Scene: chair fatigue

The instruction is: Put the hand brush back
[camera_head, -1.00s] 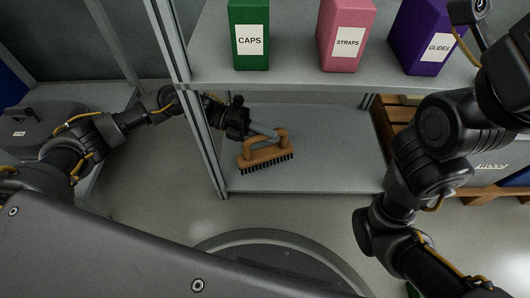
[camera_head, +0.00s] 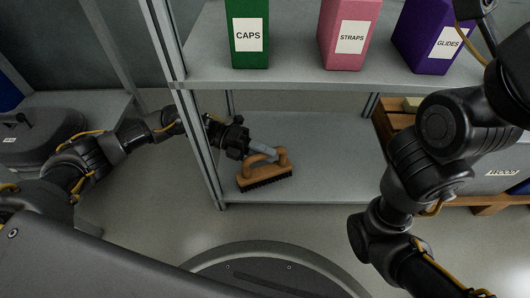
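The hand brush (camera_head: 268,177) has a tan wooden body with a looped handle and dark bristles. It is at the left part of the lower grey shelf (camera_head: 330,170), near its front edge, set at a slant. My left gripper (camera_head: 264,151) reaches in from the left past the shelf post, with its grey fingers at the brush's handle, and appears shut on it. The fingertips are partly hidden by the handle. I cannot tell whether the bristles touch the shelf. My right arm stands at the right; its gripper is out of view.
Green CAPS (camera_head: 248,55), pink STRAPS (camera_head: 345,55) and purple GLIDES (camera_head: 425,55) boxes stand on the upper shelf (camera_head: 300,78) above. A shelf post (camera_head: 190,100) stands close by my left forearm. The lower shelf is clear right of the brush. A grey case (camera_head: 40,135) is at left.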

